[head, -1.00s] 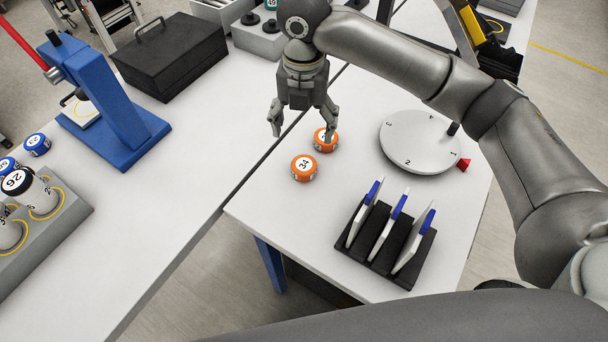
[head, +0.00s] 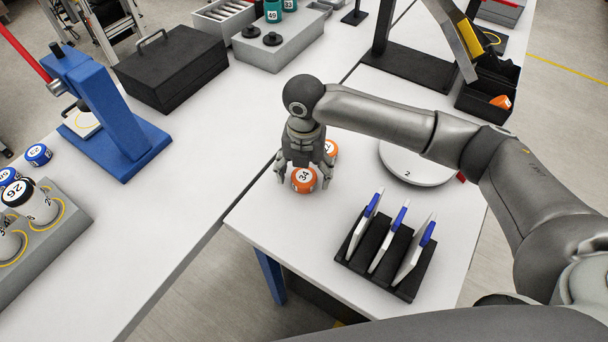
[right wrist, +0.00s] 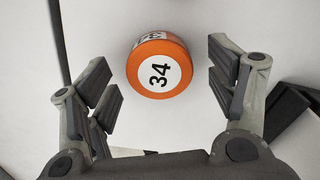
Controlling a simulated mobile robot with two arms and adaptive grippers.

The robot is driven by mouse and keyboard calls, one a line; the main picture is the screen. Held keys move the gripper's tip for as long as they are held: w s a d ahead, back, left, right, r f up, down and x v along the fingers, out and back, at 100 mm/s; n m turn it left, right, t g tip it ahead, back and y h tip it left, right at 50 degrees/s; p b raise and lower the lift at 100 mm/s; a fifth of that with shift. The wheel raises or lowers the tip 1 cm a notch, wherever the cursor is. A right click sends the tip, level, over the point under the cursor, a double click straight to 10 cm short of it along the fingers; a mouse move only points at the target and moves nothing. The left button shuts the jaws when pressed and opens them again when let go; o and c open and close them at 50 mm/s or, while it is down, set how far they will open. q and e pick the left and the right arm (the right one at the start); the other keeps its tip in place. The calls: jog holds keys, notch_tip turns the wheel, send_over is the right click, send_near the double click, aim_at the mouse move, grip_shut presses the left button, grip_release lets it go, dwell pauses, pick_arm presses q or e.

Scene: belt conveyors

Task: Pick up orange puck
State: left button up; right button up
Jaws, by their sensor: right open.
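An orange puck with a white top marked 34 (head: 304,180) lies flat on the right white table. A second orange puck (head: 330,150) lies just behind it, mostly hidden by my right gripper in the head view. My right gripper (head: 303,182) points down at puck 34, open, with one finger on each side of it. In the right wrist view, puck 34 (right wrist: 160,68) is between the open fingers, a little above the fingertips' middle line, and no finger visibly touches it. My left gripper is not in view.
A black rack (head: 385,250) with several blue-and-white items stands at the front right. A round numbered turntable (head: 407,170) is behind it. A blue press (head: 110,120) and a grey holder (head: 50,235) stand on the left table. A gap separates the tables.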

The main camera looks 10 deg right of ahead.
jog(key=shift+f, duration=0.65)
jog(key=c, duration=1.1)
jog(key=shift+r, duration=0.1)
jog(key=shift+c, duration=0.2)
